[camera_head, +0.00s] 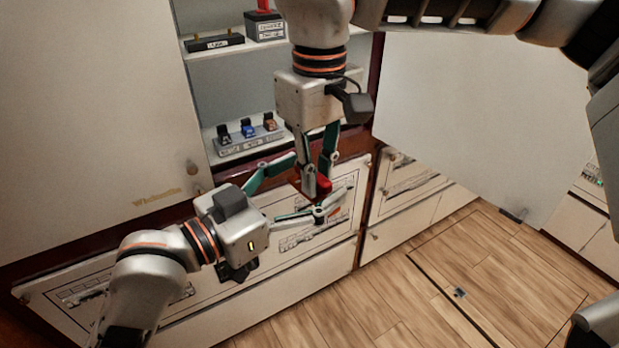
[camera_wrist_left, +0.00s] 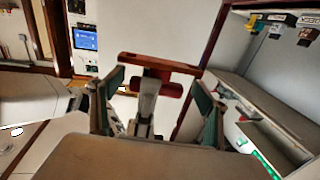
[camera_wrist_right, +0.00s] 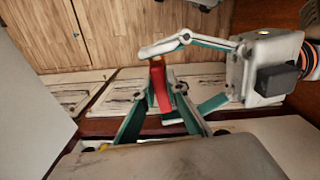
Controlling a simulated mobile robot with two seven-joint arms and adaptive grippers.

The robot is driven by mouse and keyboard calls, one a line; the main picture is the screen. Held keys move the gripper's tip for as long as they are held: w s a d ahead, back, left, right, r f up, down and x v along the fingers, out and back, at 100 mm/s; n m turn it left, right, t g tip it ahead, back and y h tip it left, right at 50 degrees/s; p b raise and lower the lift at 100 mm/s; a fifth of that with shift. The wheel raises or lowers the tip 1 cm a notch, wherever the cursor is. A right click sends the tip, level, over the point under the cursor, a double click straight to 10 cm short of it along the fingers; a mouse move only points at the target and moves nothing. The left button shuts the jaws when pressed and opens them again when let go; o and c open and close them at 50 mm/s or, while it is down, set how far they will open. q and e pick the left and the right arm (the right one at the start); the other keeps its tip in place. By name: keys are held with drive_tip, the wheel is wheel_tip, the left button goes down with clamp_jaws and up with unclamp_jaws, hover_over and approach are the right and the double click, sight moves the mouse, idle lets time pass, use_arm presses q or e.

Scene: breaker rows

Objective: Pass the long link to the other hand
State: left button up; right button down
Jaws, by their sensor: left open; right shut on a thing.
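The long link is a slim red piece (camera_head: 324,184), held in the shut jaws of my right gripper (camera_head: 318,180), which points down from above. In the right wrist view the link (camera_wrist_right: 161,88) stands out from between those fingers. My left gripper (camera_head: 308,184) comes from the lower left with its jaws wide open, one finger on each side of the link's area. In the left wrist view the link (camera_wrist_left: 160,63) lies crosswise ahead, between the open fingers. I cannot tell whether any left finger touches it.
A shelf cabinet behind holds a grey strip with several small switches (camera_head: 246,137) and a black block (camera_head: 214,43) above. Panels with line drawings (camera_head: 80,292) lie below. A pale door (camera_head: 480,110) stands at right. The wooden floor (camera_head: 430,290) is clear.

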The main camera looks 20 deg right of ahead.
use_arm(q)
drive_tip(key=shift+d, duration=0.15)
drive_tip(key=shift+w, duration=0.1)
drive_tip(key=c, duration=1.4)
drive_tip(key=shift+o, duration=0.2)
use_arm(e)
drive_tip(key=c, duration=1.9)
unclamp_jaws()
